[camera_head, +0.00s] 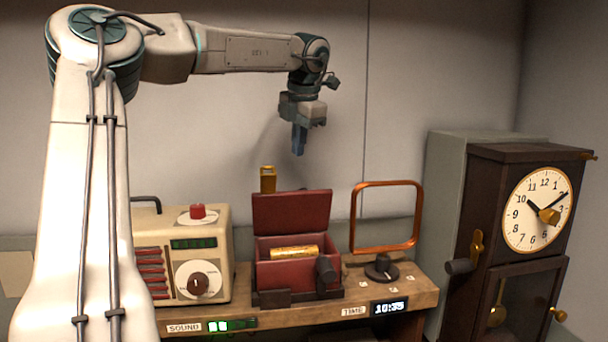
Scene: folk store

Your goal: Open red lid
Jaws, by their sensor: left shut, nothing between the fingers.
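The red lid (291,212) stands raised, nearly upright, at the back of the red box (270,274). The box is open at the top, and a golden cylinder (294,252) lies in it. My left gripper (299,152) points down above the lid and a little behind or over it, clearly apart from it. Its fingers are together with nothing in them. My right gripper is not in view.
A cream radio (213,248) with a red knob stands left of the box. An orange square frame (385,249) and a dark dial (381,268) are to the right. A wooden clock (514,210) stands far right. A small yellow part (267,179) rises behind the lid.

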